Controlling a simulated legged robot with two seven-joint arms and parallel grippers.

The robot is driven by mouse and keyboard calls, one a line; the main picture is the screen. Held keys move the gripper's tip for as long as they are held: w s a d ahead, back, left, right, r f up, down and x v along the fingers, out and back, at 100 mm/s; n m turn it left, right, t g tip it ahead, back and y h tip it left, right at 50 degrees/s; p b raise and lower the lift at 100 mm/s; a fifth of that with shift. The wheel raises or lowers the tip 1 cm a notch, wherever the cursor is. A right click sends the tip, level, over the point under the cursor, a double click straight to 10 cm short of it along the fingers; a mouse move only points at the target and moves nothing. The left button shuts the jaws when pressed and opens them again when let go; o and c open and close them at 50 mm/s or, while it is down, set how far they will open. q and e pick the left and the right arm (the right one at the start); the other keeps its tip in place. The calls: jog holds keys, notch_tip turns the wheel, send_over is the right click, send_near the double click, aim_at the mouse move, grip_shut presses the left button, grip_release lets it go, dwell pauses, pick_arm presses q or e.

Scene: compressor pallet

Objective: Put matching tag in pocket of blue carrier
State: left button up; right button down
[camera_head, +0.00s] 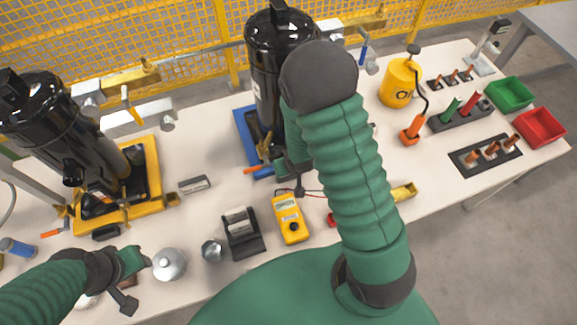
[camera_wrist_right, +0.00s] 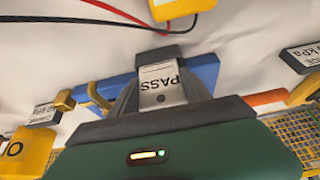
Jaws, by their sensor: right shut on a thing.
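The blue carrier (camera_head: 242,124) stands at the back middle with a black compressor (camera_head: 279,50) on it; its blue edge (camera_wrist_right: 206,72) shows behind the tag in the wrist view. My right gripper (camera_wrist_right: 160,95) is shut on a tag reading PASS (camera_wrist_right: 163,82), held at the blue carrier's front edge. I cannot tell whether the tag touches the pocket; the pocket is hidden. In the head view my right gripper (camera_head: 285,168) is partly covered by my arm. My left gripper (camera_head: 136,280) is open at the lower left, over the table, near a small brownish block.
A yellow carrier (camera_head: 150,160) with another compressor stands at left. A yellow meter (camera_head: 291,218), a label printer (camera_head: 241,232) and metal canisters lie along the front. Labelled kPa plates (camera_wrist_right: 302,57) flank the gripper. Red (camera_head: 541,127) and green bins are at right.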

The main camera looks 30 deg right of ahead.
jog(key=shift+a+f, duration=0.2)
jog(key=shift+f, duration=0.15)
jog(key=shift+f+b, duration=0.3)
jog(key=shift+b, duration=0.15)
jog(key=c, duration=0.6)
grip_release()
jog(key=shift+d, duration=0.1)
jog(key=c, duration=0.3)
jog(key=shift+o, duration=0.5)
jog(key=shift+r+p, duration=3.25)
jog(key=shift+r, duration=0.35)
jog(key=shift+f, duration=0.1)
